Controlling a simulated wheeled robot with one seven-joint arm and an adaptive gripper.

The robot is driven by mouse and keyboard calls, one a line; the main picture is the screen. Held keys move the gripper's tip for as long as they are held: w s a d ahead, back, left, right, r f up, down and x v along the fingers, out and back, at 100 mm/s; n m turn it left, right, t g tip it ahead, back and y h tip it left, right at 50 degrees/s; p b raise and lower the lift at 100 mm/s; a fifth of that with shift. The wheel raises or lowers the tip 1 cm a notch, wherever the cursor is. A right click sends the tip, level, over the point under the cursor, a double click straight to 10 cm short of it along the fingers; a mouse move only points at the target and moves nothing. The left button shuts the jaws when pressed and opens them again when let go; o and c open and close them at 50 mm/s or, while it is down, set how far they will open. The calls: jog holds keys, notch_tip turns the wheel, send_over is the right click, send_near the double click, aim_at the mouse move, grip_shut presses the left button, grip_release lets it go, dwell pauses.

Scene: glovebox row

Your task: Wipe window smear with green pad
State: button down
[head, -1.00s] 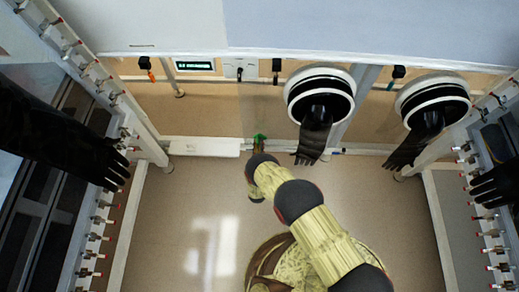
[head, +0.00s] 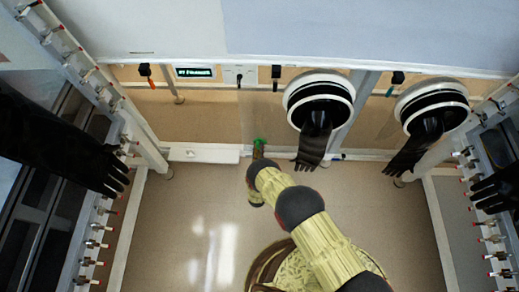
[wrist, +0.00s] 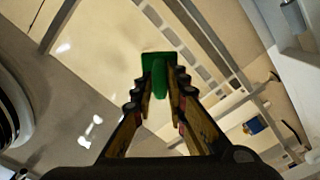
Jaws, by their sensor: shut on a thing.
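The green pad (wrist: 158,75) is between the fingertips of my gripper (wrist: 160,92), which is shut on it in the wrist view. In the head view the green pad (head: 259,143) shows as a small green patch at the far end of my arm, with my gripper (head: 258,153) just below it. It sits near the lower rail under the glovebox fronts, left of the nearer glove port. I cannot make out the window smear in either view, and I cannot tell whether the pad touches any surface.
Black gloves hang from two round ports, one close to the right of my gripper (head: 318,100) and one farther right (head: 432,108). More black gloves reach in from the left (head: 60,140) and right (head: 495,185) sides. The floor (head: 180,220) below is clear.

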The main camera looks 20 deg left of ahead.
jog(key=shift+x, duration=0.75)
jog(key=shift+d, duration=0.15)
